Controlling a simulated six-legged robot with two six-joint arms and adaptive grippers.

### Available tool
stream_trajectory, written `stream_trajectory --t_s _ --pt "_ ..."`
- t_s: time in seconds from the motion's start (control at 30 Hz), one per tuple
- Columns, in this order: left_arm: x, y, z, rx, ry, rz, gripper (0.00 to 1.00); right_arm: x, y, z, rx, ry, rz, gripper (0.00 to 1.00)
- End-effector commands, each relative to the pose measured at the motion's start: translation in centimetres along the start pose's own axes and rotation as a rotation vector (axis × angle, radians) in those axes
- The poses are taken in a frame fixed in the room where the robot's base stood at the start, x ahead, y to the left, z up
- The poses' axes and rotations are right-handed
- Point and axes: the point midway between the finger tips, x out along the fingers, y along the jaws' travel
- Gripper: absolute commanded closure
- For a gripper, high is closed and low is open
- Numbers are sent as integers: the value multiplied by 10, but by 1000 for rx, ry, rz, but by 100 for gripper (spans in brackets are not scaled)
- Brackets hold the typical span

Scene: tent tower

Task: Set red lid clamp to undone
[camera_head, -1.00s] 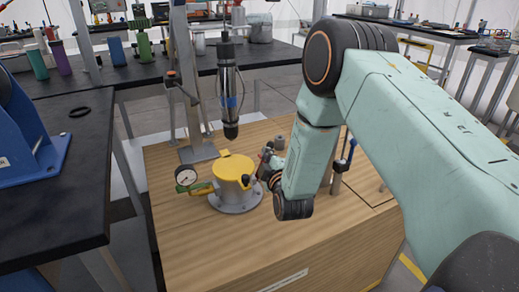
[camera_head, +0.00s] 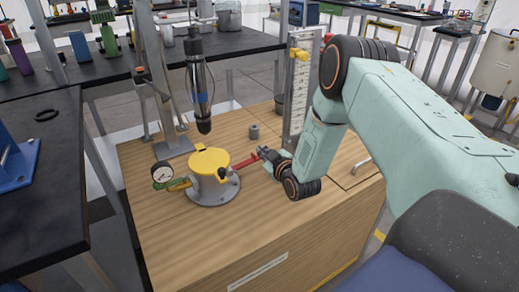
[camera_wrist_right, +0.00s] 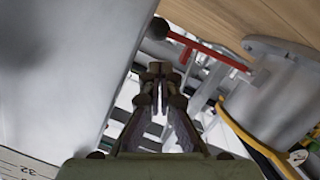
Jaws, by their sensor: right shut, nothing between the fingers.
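The grey flanged pot with a yellow lid (camera_head: 209,160) stands on the wooden bench. A red clamp lever (camera_head: 240,163) sticks out from the pot's right side, roughly level, with its far end close to my right gripper (camera_head: 264,153). In the right wrist view the red lever (camera_wrist_right: 208,52) crosses the upper right, with a dark ball near its left end. My right gripper (camera_wrist_right: 160,72) is shut and empty there, below the lever in the picture and apart from it in this view. In the head view I cannot tell whether they touch. My left gripper is not in view.
A pressure gauge (camera_head: 163,175) sits at the pot's left. A dark hanging cylinder (camera_head: 199,85) is above and behind the pot. A small grey weight (camera_head: 254,131) and an upright scale board (camera_head: 299,85) stand behind my right gripper. The bench front is clear.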

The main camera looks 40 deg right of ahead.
Motion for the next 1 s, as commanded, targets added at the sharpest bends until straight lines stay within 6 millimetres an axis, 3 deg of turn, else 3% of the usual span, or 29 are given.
stream_trajectory --t_s 0.3,1.0 --pt "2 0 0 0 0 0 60 3 0 11 -1 0 1 100" --pt "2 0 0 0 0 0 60 3 0 13 -2 0 1 100"
